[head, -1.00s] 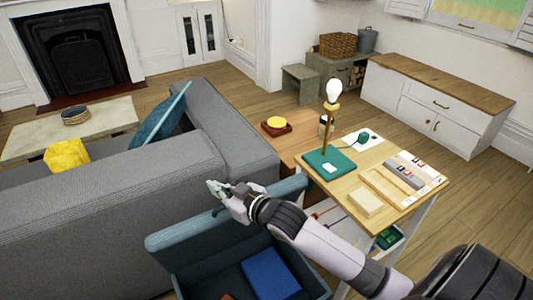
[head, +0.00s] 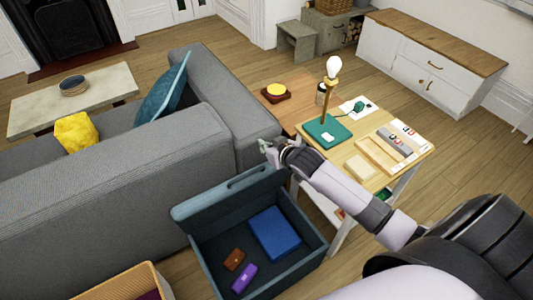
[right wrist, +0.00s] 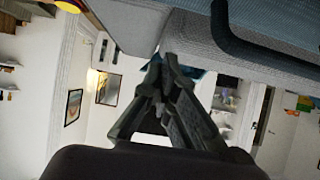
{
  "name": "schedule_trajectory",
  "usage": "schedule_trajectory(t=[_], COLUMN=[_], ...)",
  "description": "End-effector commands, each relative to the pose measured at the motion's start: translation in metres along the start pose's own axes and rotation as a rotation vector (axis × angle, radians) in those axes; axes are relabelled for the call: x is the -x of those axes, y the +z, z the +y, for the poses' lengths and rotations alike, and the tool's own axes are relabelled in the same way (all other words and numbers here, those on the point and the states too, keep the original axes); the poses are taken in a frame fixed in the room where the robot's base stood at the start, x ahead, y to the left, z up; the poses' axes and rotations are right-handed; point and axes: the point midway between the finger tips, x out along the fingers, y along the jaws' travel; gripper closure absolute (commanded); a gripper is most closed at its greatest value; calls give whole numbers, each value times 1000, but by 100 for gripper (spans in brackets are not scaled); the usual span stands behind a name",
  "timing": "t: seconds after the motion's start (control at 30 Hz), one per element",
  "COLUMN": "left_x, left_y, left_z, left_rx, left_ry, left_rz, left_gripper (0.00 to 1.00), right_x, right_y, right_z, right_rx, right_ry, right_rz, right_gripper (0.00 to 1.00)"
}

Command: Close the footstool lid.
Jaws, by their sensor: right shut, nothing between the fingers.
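The footstool (head: 308,268) is a blue-grey box at the bottom middle of the head view, with its lid (head: 232,191) raised along the far side, against the sofa. Inside lie a blue book-like block (head: 273,234), a small brown item (head: 234,260) and a purple item (head: 244,278). My right gripper (head: 263,145) is above and beyond the lid's right end, close to the sofa's corner. It is shut and empty; its closed fingers (right wrist: 163,75) also show in the right wrist view. Whether it touches the lid cannot be told. My left gripper is not in view.
A grey sofa (head: 90,190) stands directly behind the lid. A wooden side table (head: 345,190) with a lamp (head: 332,68) and small boxes stands right of the footstool, under my right arm. A basket (head: 125,288) is at the bottom left.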

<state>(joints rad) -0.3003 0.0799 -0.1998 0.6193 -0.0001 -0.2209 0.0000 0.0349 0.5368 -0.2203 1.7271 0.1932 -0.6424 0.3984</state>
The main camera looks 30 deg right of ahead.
Motion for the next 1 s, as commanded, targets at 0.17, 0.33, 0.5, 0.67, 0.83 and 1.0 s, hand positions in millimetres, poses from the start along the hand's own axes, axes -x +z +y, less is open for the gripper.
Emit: schedule_trajectory(t=[0.17, 0.33, 0.5, 0.67, 0.83, 1.0], left_x=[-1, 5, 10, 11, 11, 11], left_y=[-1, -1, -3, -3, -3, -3], left_z=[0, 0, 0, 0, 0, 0], left_rx=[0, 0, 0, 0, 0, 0], left_ry=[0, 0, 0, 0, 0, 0], left_rz=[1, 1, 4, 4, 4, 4], left_gripper=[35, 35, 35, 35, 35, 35], right_x=[-29, -30, -18, -14, -14, -13], right_y=[-1, 10, 24, 31, 32, 32], right_z=[0, 0, 0, 0, 0, -1], right_rx=[-2, 1, 1, 0, 0, 0], right_ry=[0, -1, -1, -1, -1, -1], right_rz=[0, -5, -2, -1, 0, 1], right_gripper=[100, 100, 100, 100, 100, 100])
